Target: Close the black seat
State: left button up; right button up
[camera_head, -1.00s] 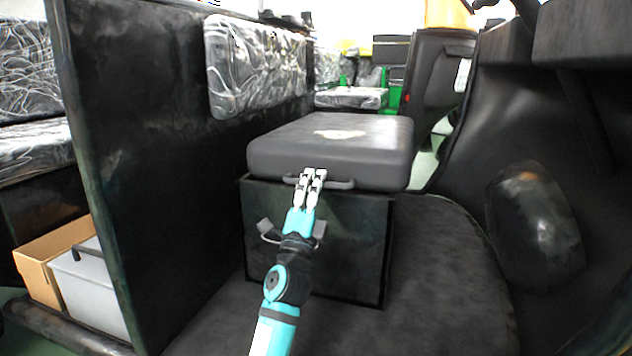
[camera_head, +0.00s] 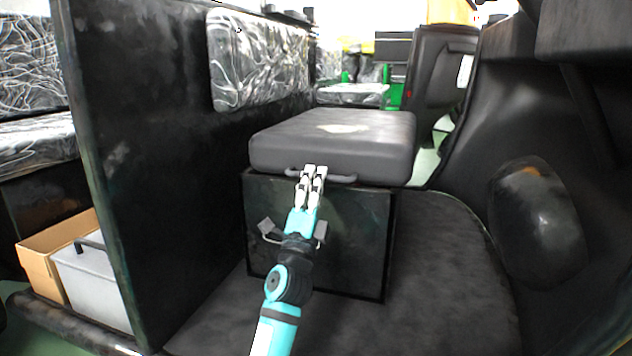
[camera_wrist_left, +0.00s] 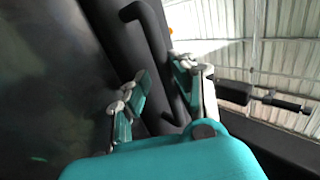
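The black seat (camera_head: 350,142) is a thick dark cushion, lying about level on top of a black box (camera_head: 330,235) in the head view. I cannot tell whether a small gap remains under it. A black bar handle (camera_head: 342,178) runs along its front; it also shows in the left wrist view (camera_wrist_left: 157,50). My left gripper (camera_head: 314,170) is at the handle, fingers pointing at the seat front. In the left wrist view the left gripper (camera_wrist_left: 160,75) has its fingers apart, with the handle bar between or very near them; firm contact is not clear. My right gripper is out of view.
A tall black panel (camera_head: 150,150) with a patterned backrest (camera_head: 258,60) stands left of the seat. A rounded black wheel cover (camera_head: 540,220) bulges on the right. A cardboard box (camera_head: 45,255) and a grey case (camera_head: 92,285) sit beyond the panel at left. The dark floor right of the box is clear.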

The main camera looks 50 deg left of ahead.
aim_at(316, 139)
pick_arm(q)
notch_tip(316, 139, up, 10)
jog(key=shift+r, duration=0.1)
dwell(0.4)
jog(key=shift+w, duration=0.1)
jog(key=shift+s+d+f, duration=0.1)
jog(key=shift+s+f, duration=0.1)
jog(key=shift+f, duration=0.45)
jog(key=shift+s+d+f+b, duration=0.2)
jog(key=shift+s+f+b, duration=0.1)
jog(key=shift+f+b, duration=0.15)
jog(key=shift+s+d+f+b, duration=0.15)
jog(key=shift+s+f+b, duration=0.15)
jog(key=shift+f, duration=0.2)
jog(key=o, duration=0.4)
jog(key=shift+b+v, duration=0.4)
jog(key=shift+v, duration=0.4)
jog(key=shift+s+d+f, duration=0.2)
jog(key=shift+s+f, duration=0.05)
jog(key=shift+s, duration=0.45)
jog(key=c, duration=0.4)
jog(key=w+f+b+v, duration=0.1)
jog(key=b+v, duration=0.6)
jog(key=v, duration=0.6)
jog(key=shift+a+f, duration=0.15)
jog(key=shift+f, duration=0.4)
